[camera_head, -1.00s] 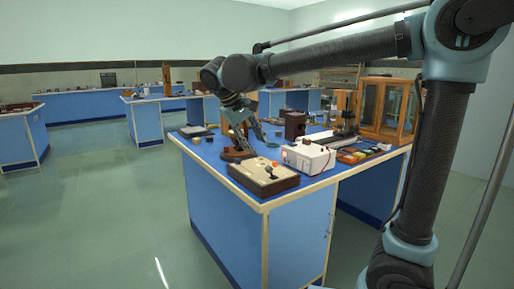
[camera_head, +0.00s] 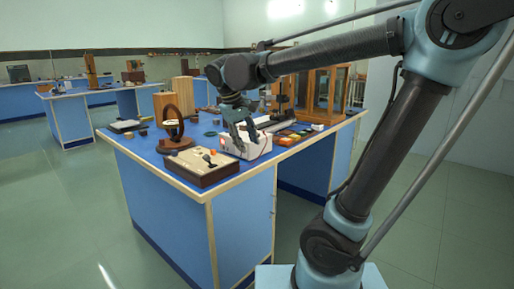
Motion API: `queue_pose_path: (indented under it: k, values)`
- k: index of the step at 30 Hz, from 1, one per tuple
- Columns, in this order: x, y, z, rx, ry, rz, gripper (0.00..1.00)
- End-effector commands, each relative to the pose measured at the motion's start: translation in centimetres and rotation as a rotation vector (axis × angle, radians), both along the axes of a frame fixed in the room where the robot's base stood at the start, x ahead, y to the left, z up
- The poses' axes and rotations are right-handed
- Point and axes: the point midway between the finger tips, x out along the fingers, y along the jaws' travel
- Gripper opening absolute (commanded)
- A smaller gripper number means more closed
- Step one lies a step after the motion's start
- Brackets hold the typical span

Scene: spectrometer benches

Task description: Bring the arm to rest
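My arm reaches in from the right of the head view, with its forearm level above the near blue bench (camera_head: 150,157). My gripper (camera_head: 240,143) hangs from the end of the arm and points down, in front of the white box with a red light (camera_head: 252,147). I see nothing held in it. The fingers look parted, but they are small and overlap the box behind them. I cannot tell whether the gripper touches the box.
A wooden control box (camera_head: 203,167) lies at the bench's near corner, with a round ring on a stand (camera_head: 174,125) behind it. A glass-fronted wooden case (camera_head: 325,92) stands at the back right. Other benches (camera_head: 70,118) stand at the far left. The floor at left is clear.

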Motion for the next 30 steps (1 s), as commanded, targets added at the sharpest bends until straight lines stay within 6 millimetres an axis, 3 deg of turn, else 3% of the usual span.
queue_pose_path:
  k: [1,6,15,24,30]
  values:
    - [-0.1,-1.9,-0.7,0.014,0.005,-0.029,0.38]
    - [-1.0,-6.9,-2.9,0.065,0.019,-0.107,0.38]
    - [-3.9,-14.2,-7.5,0.159,0.024,-0.244,0.38]
    - [-7.7,-19.4,-12.8,0.254,0.001,-0.385,0.38]
    - [-10.3,-21.7,-16.5,0.313,-0.028,-0.477,0.38]
